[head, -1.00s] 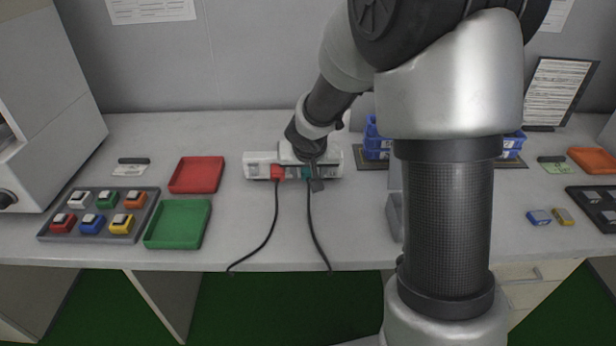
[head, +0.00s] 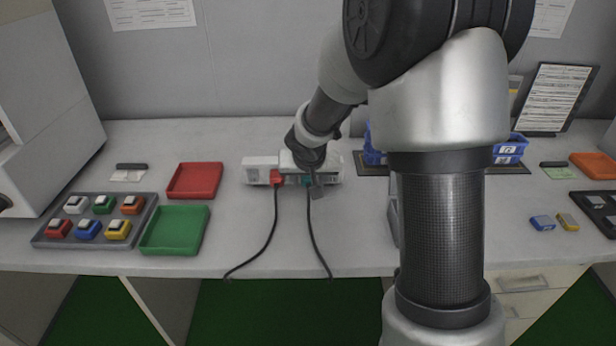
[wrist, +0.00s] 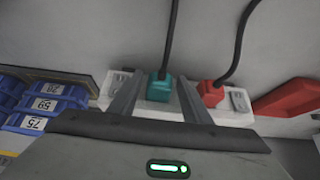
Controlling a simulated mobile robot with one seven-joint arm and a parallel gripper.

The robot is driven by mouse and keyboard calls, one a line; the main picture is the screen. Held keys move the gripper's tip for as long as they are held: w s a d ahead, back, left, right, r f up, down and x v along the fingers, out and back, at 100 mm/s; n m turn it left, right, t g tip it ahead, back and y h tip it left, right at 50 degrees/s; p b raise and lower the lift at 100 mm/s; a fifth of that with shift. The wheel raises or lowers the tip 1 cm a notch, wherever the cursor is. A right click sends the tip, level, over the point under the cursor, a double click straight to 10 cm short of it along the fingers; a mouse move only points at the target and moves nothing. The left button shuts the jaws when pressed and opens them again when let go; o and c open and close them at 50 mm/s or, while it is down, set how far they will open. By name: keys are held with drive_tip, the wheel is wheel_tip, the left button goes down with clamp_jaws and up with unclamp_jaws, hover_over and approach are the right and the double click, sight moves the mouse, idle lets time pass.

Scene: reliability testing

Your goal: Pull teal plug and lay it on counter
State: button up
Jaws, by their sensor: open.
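The teal plug (wrist: 159,88) sits in the white power strip (wrist: 238,113), with a black cable leading from it. In the wrist view my gripper (wrist: 158,100) is open, with one finger on each side of the teal plug; I cannot tell whether the fingers touch it. In the head view my gripper (head: 316,188) is over the right part of the strip (head: 256,170) and partly hides the teal plug (head: 307,180). A red plug (head: 276,178) with its own black cable sits in the strip to the left of the teal one.
The counter (head: 290,235) in front of the strip is clear except for the two cables, which run to its front edge. A red tray (head: 194,180) and a green tray (head: 174,230) lie to the left. Blue bins (head: 508,150) stand at the right.

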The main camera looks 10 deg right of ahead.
clamp_jaws()
drive_tip(key=shift+s+a, duration=0.25)
drive_tip(key=shift+s, duration=0.95)
drive_tip(key=shift+s+a, duration=0.25)
drive_tip(key=shift+s, duration=0.95)
drive_tip(key=shift+s, duration=0.15)
drive_tip(key=shift+s+d, duration=2.75)
drive_tip(key=shift+s, duration=0.05)
